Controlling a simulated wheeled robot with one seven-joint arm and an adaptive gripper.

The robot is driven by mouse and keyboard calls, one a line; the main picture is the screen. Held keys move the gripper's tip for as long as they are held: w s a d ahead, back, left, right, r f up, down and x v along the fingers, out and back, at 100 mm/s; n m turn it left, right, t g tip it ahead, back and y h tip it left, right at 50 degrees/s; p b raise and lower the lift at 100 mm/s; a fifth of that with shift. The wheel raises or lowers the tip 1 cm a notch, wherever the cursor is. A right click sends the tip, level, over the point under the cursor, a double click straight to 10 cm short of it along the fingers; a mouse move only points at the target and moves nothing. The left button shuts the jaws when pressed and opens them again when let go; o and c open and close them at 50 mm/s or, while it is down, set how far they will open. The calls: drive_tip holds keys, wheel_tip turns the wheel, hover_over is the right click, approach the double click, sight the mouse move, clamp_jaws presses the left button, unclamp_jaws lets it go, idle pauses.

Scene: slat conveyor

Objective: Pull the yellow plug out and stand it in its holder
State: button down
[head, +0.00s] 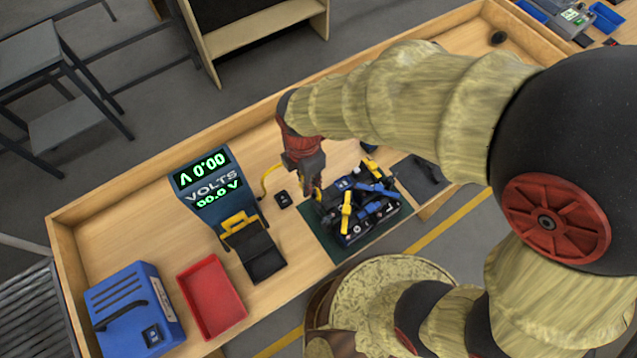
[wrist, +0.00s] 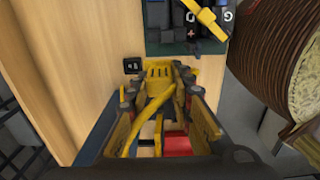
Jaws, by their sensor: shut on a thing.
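My gripper (head: 312,190) reaches down beside the left end of the device on the green mat, and its jaws (wrist: 160,86) are shut on the yellow plug (wrist: 158,77). In the wrist view the plug shows against bare wood, with a gap to the device; its lower end is hidden. Its yellow cable (wrist: 150,133) runs back between the fingers, and the cable (head: 266,182) also shows left of my gripper in the head view. A small black block (head: 283,200), also in the wrist view (wrist: 133,65), lies left of the mat; I cannot tell whether it is the holder.
The black-and-blue device (head: 372,212) with yellow parts sits on the green mat (head: 318,237). A voltmeter (head: 207,190) reading zero, a black stand with yellow handle (head: 237,222), a red tray (head: 211,297) and a blue case (head: 135,310) stand left. Wooden rims edge the table.

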drive_tip(key=w+a, duration=0.3)
drive_tip(key=a, duration=0.5)
drive_tip(key=shift+w+a, duration=0.2)
drive_tip(key=shift+w, duration=0.2)
drive_tip(key=shift+f, duration=0.1)
drive_tip(key=shift+f+b, duration=4.15)
drive_tip(key=shift+f, duration=2.8)
drive_tip(key=shift+f+b, duration=0.7)
drive_tip(key=shift+f, duration=0.4)
drive_tip(key=c, duration=1.5)
unclamp_jaws()
drive_tip(key=shift+r, duration=0.1)
wheel_tip(320, 180, up, 12)
